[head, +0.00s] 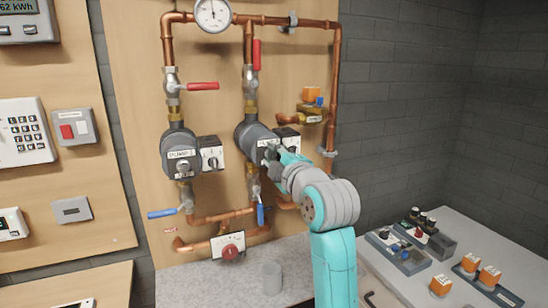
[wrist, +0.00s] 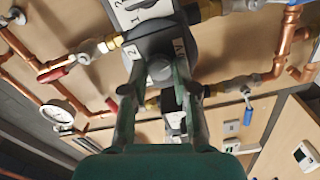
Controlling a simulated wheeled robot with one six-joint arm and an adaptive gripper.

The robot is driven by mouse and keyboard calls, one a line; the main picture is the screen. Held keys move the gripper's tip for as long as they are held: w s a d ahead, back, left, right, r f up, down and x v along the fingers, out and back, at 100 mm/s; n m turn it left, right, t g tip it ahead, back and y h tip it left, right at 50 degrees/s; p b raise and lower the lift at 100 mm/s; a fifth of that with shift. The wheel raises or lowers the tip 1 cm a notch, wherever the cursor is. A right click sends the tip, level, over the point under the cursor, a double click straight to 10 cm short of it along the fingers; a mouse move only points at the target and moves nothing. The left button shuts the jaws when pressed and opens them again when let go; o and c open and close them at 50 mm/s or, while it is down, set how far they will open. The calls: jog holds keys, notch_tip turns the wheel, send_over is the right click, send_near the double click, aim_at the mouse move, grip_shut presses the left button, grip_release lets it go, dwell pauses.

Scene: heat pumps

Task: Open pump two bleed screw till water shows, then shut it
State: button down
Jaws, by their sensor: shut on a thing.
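Pump two (head: 250,133) is the right of two dark grey pumps on the wooden board. I cannot make out any water around the screw.
Pump one (head: 178,152) stands to the left. Pump two's red lever (head: 257,55) and blue lever (head: 260,214) run along its pipe. A gauge (head: 212,14) is above.

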dwell(0.4)
jog(key=c, duration=0.9)
grip_release()
jog(key=v, duration=1.2)
